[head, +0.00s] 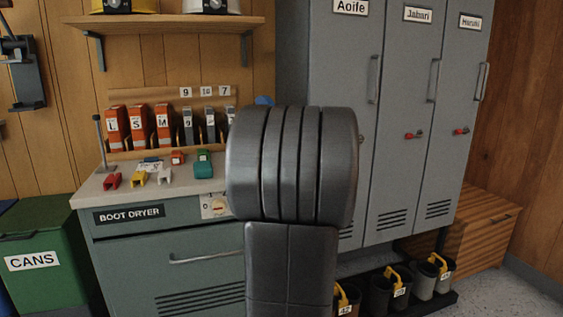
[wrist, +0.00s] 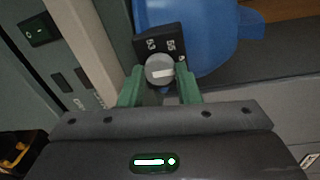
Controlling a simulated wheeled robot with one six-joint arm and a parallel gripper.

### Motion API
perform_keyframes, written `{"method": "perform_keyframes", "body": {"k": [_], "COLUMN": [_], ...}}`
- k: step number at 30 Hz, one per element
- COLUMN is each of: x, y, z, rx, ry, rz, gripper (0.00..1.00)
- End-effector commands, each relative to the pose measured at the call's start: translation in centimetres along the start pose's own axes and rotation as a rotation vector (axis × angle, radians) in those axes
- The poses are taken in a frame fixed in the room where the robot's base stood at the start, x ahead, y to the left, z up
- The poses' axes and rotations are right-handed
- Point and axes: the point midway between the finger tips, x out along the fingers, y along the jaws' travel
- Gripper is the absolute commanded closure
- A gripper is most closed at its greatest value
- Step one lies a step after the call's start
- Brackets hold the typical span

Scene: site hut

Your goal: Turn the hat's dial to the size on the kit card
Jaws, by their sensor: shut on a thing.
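The blue hat (wrist: 215,35) fills the top middle of the wrist view. Its dark size plate (wrist: 160,40) carries white numbers that look like 53 and 55, seen sideways. The round grey dial (wrist: 158,62) has a white bar that lies nearly level in the picture. My gripper (wrist: 160,71) is shut on the dial, one green finger on each side. In the head view my arm hides the gripper and nearly all of the hat; only a bit of blue (head: 264,100) shows above it. I cannot make out a kit card for certain.
A bench marked BOOT DRYER (head: 130,214) holds orange and grey binder-like items (head: 140,125) and small coloured pieces (head: 138,178). Grey lockers (head: 405,120) stand to the right, with boots (head: 400,288) below. A green CANS bin (head: 40,240) is at left.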

Motion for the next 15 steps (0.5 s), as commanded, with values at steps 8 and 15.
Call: {"method": "perform_keyframes", "body": {"k": [8, 15], "x": [0.0, -0.01], "y": [-0.02, -0.01], "z": [0.01, 0.01], "rx": [-0.004, -0.003], "ry": [0.0, 0.0], "rz": [0.0, 0.0], "gripper": [0.93, 0.48]}}
